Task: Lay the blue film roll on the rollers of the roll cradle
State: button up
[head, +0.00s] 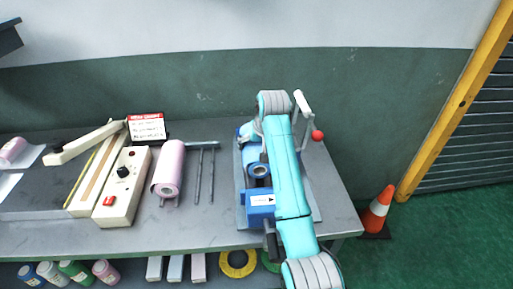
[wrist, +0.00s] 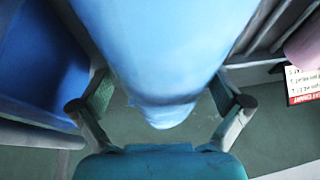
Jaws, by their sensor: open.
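The blue film roll (head: 257,158) shows on the machine at the right of the bench, its hollow end toward me and much of it hidden by my arm. In the wrist view the blue film roll (wrist: 165,50) fills the middle. My gripper (wrist: 160,108) is open, with one finger on each side of the roll's lower end. I cannot tell whether the fingers touch it. Two grey rods with a crossbar, apparently the roll cradle's rollers (head: 212,172), lie left of the machine. They look bare; part of them shows in the wrist view (wrist: 268,28).
A pink roll (head: 169,168) lies just left of the rods. A sealer (head: 122,190) and a red-and-white sign (head: 147,127) are farther left. The blue machine block (head: 259,208) and a lever with a red knob (head: 317,135) flank my arm. An orange cone (head: 378,212) stands on the floor.

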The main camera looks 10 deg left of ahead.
jog(key=v, duration=1)
jog(key=shift+w+r, duration=0.1)
jog(key=shift+r, duration=0.35)
jog(key=shift+s+d, duration=0.1)
jog(key=shift+s, duration=0.15)
